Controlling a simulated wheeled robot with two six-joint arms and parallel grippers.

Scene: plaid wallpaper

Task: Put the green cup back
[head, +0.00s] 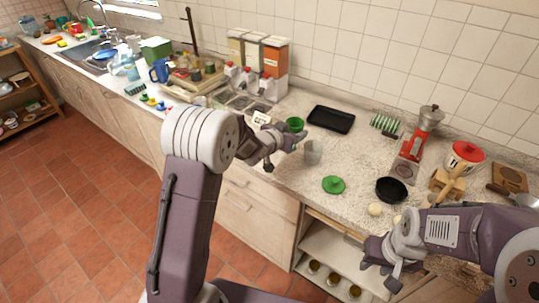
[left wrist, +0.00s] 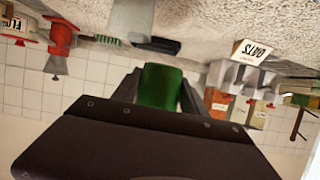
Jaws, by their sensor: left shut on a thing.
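The green cup (head: 295,125) is above the counter in the head view, at the end of my left gripper (head: 283,140). In the left wrist view the green cup (left wrist: 161,86) sits between the two dark fingers of my left gripper (left wrist: 160,92), which are shut on it. Part of the cup is hidden by the gripper body there. My right gripper (head: 382,270) is near the counter's front edge at lower right, with its fingers apart and nothing seen between them.
A grey translucent cup (head: 312,152) stands close to the left gripper. A black tray (head: 331,119), a green lid (head: 333,185) and a black pan (head: 391,190) lie on the counter. Dispensers (head: 262,62) stand behind, with an OATS card (left wrist: 251,52) nearby. A red grinder (head: 412,150) stands right.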

